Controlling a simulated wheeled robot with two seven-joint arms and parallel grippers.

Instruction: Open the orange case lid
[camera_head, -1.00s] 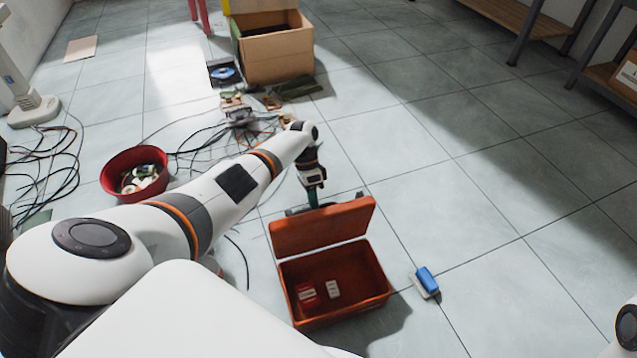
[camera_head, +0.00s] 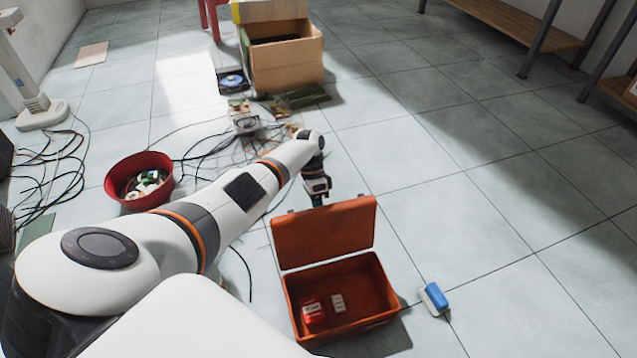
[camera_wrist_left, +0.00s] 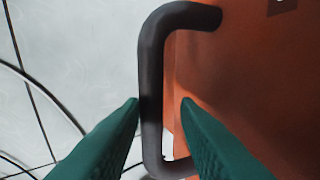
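The orange case (camera_head: 391,312) stands open on the floor in the head view. Its lid (camera_head: 325,232) stands raised at the back edge, inner face toward me. A red-and-white item (camera_head: 313,311) and a small white item (camera_head: 338,303) lie inside. My left gripper (camera_head: 318,200) is behind the lid's top edge, its fingertips hidden there. In the left wrist view, the green fingers (camera_wrist_left: 160,108) are apart, one on each side of the dark handle (camera_wrist_left: 151,85) on the orange surface (camera_wrist_left: 245,85). A gap shows beside the right finger. My right gripper is not in view.
A blue-and-white block (camera_head: 434,298) lies right of the case. A red bowl (camera_head: 112,183) of parts, loose cables (camera_head: 200,160) and a cardboard box (camera_head: 290,68) lie farther back. The tiled floor at right is clear.

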